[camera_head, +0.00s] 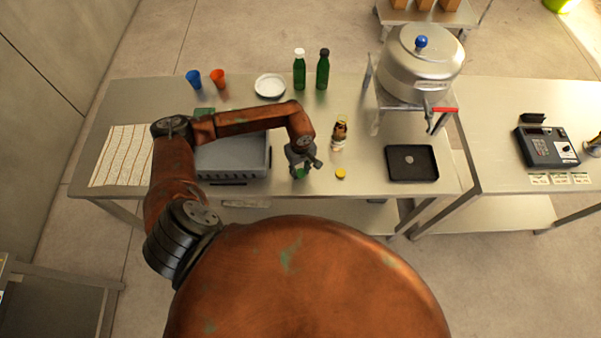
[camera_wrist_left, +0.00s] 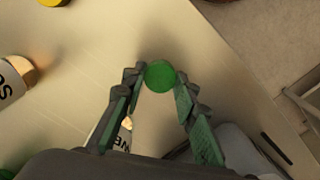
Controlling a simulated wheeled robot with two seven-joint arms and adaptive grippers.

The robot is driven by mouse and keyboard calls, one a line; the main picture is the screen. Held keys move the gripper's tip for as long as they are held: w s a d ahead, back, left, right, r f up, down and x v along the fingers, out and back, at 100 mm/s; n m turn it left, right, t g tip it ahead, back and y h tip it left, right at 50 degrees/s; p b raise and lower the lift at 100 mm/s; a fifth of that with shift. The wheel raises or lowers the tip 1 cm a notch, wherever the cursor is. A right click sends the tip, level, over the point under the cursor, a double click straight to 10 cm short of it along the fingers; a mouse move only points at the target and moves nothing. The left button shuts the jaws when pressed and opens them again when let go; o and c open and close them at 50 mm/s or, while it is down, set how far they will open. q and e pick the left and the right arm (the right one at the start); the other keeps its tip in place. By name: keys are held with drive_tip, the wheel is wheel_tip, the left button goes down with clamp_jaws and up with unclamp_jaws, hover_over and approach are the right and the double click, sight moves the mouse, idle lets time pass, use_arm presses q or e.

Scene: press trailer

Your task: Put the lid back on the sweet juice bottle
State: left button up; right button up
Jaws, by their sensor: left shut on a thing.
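My left gripper (camera_head: 299,173) is low over the front of the steel table, shut on a green round lid (camera_wrist_left: 160,75). The lid sits between the fingertips in the left wrist view. A small labelled bottle (camera_head: 338,143) stands right of the gripper; a bottle with "SO" on its label (camera_wrist_left: 10,84) shows at the left of the wrist view. Another white label reading "we" (camera_wrist_left: 122,139) shows between the fingers, mostly hidden by my gripper. A yellow lid (camera_head: 340,173) lies right of the gripper. My right gripper is not in view.
A grey crate (camera_head: 232,177) stands left of the gripper. Two green bottles (camera_head: 299,74) (camera_head: 322,73), a white plate (camera_head: 270,80) and two cups (camera_head: 194,78) (camera_head: 218,77) are at the back. A black tray (camera_head: 400,175) and a metal press (camera_head: 420,70) are to the right.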

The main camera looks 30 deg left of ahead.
sight(301, 173)
use_arm(q)
drive_tip(key=shift+r+b, duration=0.3)
drive_tip(key=shift+r, duration=0.25)
drive_tip(key=shift+s+d+r+b, duration=0.15)
drive_tip(key=shift+r+b, duration=0.3)
drive_tip(key=shift+r, duration=0.75)
drive_tip(key=s+d+r+b, duration=0.3)
drive_tip(key=s+d+r, duration=0.5)
drive_tip(key=d+r, duration=0.1)
drive_tip(key=shift+s+d+r, duration=0.25)
drive_tip(key=shift+s+d, duration=0.1)
drive_tip(key=shift+d, duration=0.35)
drive_tip(key=w+a+m+b, duration=0.3)
drive_tip(key=w+m, duration=0.4)
drive_tip(key=m, duration=0.4)
drive_tip(key=shift+a+m, duration=0.4)
drive_tip(key=shift+a, duration=0.15)
